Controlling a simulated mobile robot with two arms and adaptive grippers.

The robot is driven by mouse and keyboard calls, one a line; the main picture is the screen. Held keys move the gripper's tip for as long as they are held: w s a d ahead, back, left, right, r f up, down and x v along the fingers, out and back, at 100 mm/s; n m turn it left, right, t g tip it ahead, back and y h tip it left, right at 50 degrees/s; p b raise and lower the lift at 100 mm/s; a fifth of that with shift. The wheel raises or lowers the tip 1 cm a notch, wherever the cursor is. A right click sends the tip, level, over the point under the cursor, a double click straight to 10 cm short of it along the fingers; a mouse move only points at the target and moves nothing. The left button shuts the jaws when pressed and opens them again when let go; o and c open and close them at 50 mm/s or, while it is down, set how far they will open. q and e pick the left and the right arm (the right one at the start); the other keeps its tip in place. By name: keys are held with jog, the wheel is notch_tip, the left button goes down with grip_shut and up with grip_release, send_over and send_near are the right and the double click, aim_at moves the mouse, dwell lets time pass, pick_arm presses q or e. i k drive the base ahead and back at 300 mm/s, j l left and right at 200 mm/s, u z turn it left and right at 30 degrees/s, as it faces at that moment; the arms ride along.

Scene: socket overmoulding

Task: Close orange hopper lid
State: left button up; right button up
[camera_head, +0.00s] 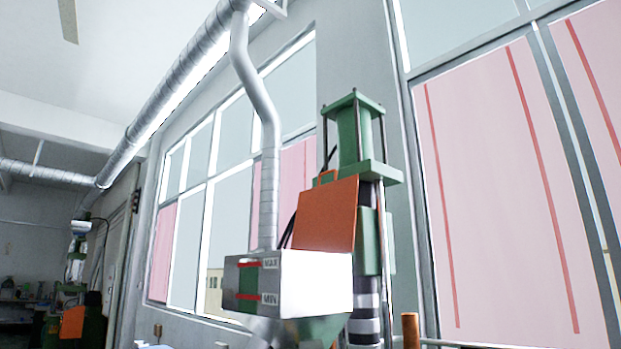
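The orange hopper lid (326,214) stands raised, tilted up at the back of the hopper, with a small handle at its top edge. The metal hopper (308,284) is a box below it, with MAX and MIN marks and red lines on its left face. Its top opening is seen edge-on from below, so its inside is hidden. Neither of my grippers is in view.
A green machine column (357,140) rises right behind the lid. A grey pipe (268,160) comes down just left of the lid. An orange post (411,330) stands at the lower right. A similar machine (75,310) stands far left.

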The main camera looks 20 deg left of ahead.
aim_at(325, 221)
jog(key=i+j+u, duration=0.25)
jog(key=j+u, duration=0.25)
jog(key=j, duration=0.2)
jog(key=i+j+u, duration=1.1)
jog(key=i, duration=0.3)
jog(key=i+j+u, duration=0.15)
jog(key=i+j, duration=0.15)
jog(key=i, duration=0.15)
jog(key=i+j+u, duration=0.1)
jog(key=i, duration=0.35)
jog(key=i+z, duration=0.25)
jog(key=z, duration=0.2)
jog(key=i+j+z, duration=0.15)
jog(key=z, duration=0.3)
jog(key=i+j+z, duration=0.2)
jog(key=z, duration=0.25)
jog(key=i+j+z, duration=0.2)
jog(key=z, duration=0.25)
